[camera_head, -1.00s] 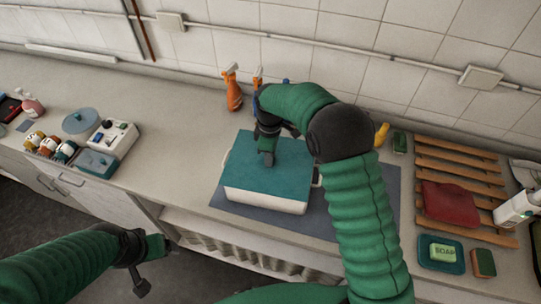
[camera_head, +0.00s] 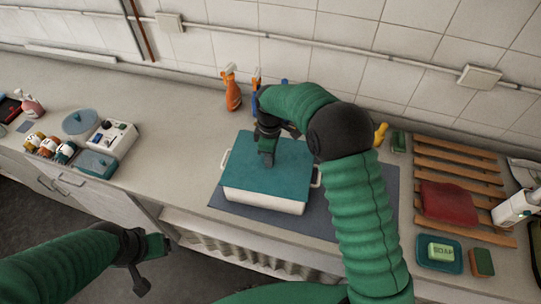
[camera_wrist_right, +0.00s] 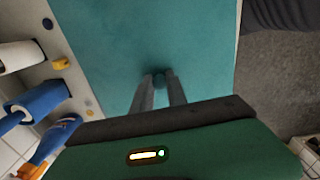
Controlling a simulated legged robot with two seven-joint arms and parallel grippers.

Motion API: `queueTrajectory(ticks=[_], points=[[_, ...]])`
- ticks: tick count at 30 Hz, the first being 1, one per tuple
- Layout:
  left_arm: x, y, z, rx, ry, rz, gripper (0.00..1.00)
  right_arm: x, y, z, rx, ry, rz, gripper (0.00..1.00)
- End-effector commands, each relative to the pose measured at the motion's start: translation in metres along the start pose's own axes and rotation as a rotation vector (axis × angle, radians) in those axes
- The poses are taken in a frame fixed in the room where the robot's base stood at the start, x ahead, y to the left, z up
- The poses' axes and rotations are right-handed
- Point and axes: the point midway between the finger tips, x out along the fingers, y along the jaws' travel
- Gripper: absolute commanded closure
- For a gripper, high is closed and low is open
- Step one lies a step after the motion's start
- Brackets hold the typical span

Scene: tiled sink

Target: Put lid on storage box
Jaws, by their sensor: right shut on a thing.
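The storage box (camera_head: 262,199) is white with side handles and stands on a grey mat (camera_head: 315,215) on the counter. The teal lid (camera_head: 240,166) lies over the top of the box and looks about level with its rim; I cannot tell whether it is fully seated. My right gripper (camera_head: 267,160) points down at the middle of the lid. In the right wrist view the fingers (camera_wrist_right: 160,80) are shut on a small knob on the lid (camera_wrist_right: 110,50). My left gripper (camera_head: 150,262) is low at the left, away from the box, in front of the counter edge; its jaws are unclear.
Spray bottles (camera_head: 232,92) stand behind the box near the tiled wall. At the right are a wooden rack (camera_head: 455,165) with a red cloth (camera_head: 447,203) and a soap dish (camera_head: 438,254). Small jars (camera_head: 48,146) and a white device (camera_head: 112,139) stand left. The counter between is clear.

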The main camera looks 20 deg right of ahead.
Motion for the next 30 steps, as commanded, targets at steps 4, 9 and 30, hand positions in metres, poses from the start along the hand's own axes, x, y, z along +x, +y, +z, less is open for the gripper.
queueTrajectory(ticks=[4,9,30], points=[[-0.0013,0.0001,-0.0003,0.0,0.0,0.0,0.2,0.0005,-0.0011,-0.002,-0.001,0.0,0.0,1.0],[-0.0011,0.0001,-0.0002,0.0,0.0,0.0,0.2,0.0009,-0.0012,-0.0023,-0.001,0.0,0.0,1.0],[-0.0021,0.0001,-0.0005,0.0,0.0,0.0,0.2,0.006,-0.0006,-0.0006,0.0,-0.002,-0.001,1.0]])
